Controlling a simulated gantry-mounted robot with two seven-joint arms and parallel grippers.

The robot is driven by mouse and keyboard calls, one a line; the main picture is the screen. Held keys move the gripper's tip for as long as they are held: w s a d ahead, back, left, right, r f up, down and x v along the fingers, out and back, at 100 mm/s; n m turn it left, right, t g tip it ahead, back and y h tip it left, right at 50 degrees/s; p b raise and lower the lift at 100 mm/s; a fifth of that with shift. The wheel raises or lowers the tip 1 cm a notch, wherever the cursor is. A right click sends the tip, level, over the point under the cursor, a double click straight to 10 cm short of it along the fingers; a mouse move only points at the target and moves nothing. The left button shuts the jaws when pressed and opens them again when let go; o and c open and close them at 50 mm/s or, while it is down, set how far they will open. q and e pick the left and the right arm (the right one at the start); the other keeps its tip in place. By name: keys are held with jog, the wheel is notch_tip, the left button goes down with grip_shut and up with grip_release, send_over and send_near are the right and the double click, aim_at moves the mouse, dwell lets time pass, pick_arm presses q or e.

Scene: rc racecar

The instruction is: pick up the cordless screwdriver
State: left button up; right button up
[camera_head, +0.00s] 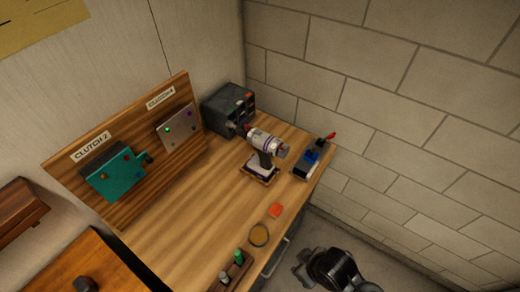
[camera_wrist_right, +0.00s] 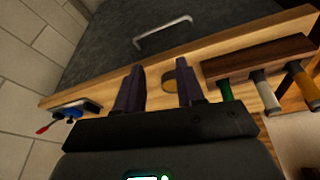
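The cordless screwdriver (camera_head: 265,158) stands upright on its base near the far right corner of the workbench, with a white and grey body and a reddish end. It does not show in the right wrist view. My right gripper (camera_wrist_right: 160,67) is open, with nothing between its two dark fingers. In the head view, my right arm (camera_head: 335,268) is off the bench's right edge at the bottom, well apart from the screwdriver. My left gripper is not in view.
A blue and black tool (camera_head: 312,158) with a red tip lies right of the screwdriver. A dark box (camera_head: 228,108) stands behind it. An orange piece (camera_head: 275,210), a yellow disc (camera_head: 259,234) and a tool rack (camera_head: 233,272) line the front edge. The workbench (camera_head: 195,225) has clear room in the middle.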

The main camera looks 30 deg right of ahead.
dwell(0.3)
jog(key=o, duration=1)
jog(key=shift+o, duration=0.2)
jog(key=shift+d, duration=0.1)
